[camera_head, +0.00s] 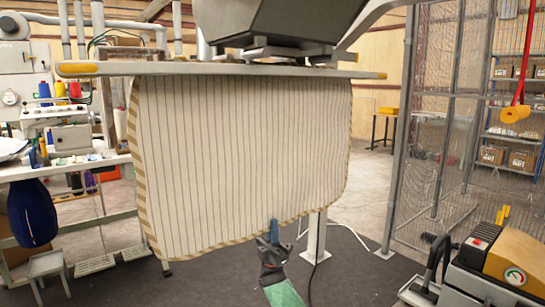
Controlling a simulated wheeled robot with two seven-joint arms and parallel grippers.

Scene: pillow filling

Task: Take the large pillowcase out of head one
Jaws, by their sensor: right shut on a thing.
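The large pillowcase (235,150) is cream with thin dark stripes and a tan striped edge. It hangs spread out below a long pale horizontal bar (215,69), under a dark machine head (275,20). Its top edge meets the bar; how it is held there is hidden. My right gripper (274,232) reaches up from below and is shut on the pillowcase's lower edge, right of its middle. My left gripper is not in this view.
A wire mesh fence (445,130) with a grey post stands at right. A machine with a gauge (514,276) is at lower right. A sewing bench (70,166) and small stool (47,265) are at left. A pale post (315,240) stands behind the pillowcase. Dark floor mat lies below.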

